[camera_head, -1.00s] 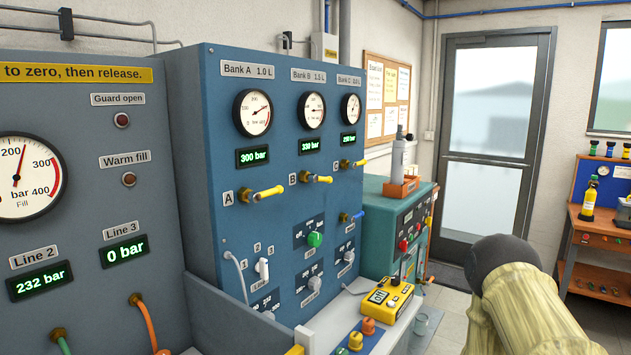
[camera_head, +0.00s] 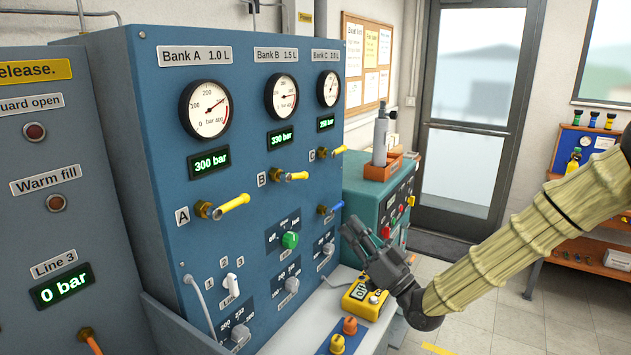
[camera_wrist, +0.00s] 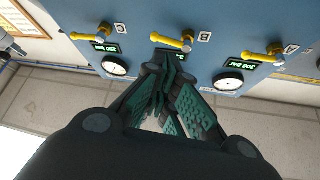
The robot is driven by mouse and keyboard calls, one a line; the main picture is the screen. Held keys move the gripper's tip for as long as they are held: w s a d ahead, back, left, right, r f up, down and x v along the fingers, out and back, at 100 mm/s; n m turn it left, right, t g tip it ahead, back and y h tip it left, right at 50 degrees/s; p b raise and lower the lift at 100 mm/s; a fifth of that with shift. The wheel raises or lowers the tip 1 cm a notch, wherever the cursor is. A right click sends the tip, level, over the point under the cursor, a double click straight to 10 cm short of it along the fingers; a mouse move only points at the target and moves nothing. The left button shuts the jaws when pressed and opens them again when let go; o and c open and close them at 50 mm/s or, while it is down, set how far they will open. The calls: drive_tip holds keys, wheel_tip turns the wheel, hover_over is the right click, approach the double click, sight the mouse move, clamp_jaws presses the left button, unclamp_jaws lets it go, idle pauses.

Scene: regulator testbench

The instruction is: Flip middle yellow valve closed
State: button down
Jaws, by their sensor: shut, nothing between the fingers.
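The blue panel (camera_head: 160,110) carries three yellow lever valves in a row, A, B and C. The middle yellow valve (camera_head: 290,176), marked B, sits under the 330 bar readout, with its lever pointing right. It also shows in the wrist view (camera_wrist: 172,42), near my fingertips. Valve A (camera_head: 225,207) is lower left and valve C (camera_head: 331,152) is farther right, both with levers pointing right. My gripper (camera_head: 358,238) is shut and empty. In the head view it is right of and below valve B, in front of the panel's right edge. In the wrist view its fingers (camera_wrist: 163,75) point toward the panel.
A blue-handled valve (camera_head: 330,209) and a green knob (camera_head: 290,240) are below the yellow valves. A yellow handheld box (camera_head: 363,300) lies on the bench beneath my gripper. A teal cabinet (camera_head: 365,185) stands right of the panel. Floor to the right is clear.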

sight(296, 176)
drive_tip(key=p+x, duration=0.6)
drive_tip(key=x, duration=0.8)
drive_tip(key=shift+a+r, duration=0.2)
drive_tip(key=shift+r, duration=0.2)
drive_tip(key=shift+n+g+y+b, duration=0.45)
drive_tip(key=shift+n+b, duration=0.25)
drive_tip(key=shift+b, duration=0.2)
drive_tip(key=shift+d+n+b, duration=0.1)
drive_tip(key=shift+n+b, duration=0.2)
drive_tip(key=shift+b, duration=0.1)
drive_tip(key=shift+w+r+n+g+y+b, duration=0.1)
drive_tip(key=shift+r+n+g+y+b, duration=0.25)
drive_tip(key=shift+n+b, duration=0.45)
drive_tip(key=shift+r+n+g+y+b, duration=0.15)
drive_tip(key=shift+n+g+y+b, duration=0.35)
drive_tip(key=shift+b, duration=0.45)
drive_tip(key=shift+w+r+n+g+y+b, duration=0.1)
drive_tip(key=shift+r+n+g+y+b, duration=0.25)
drive_tip(key=shift+n+b, duration=0.5)
drive_tip(key=shift+d+f, duration=0.1)
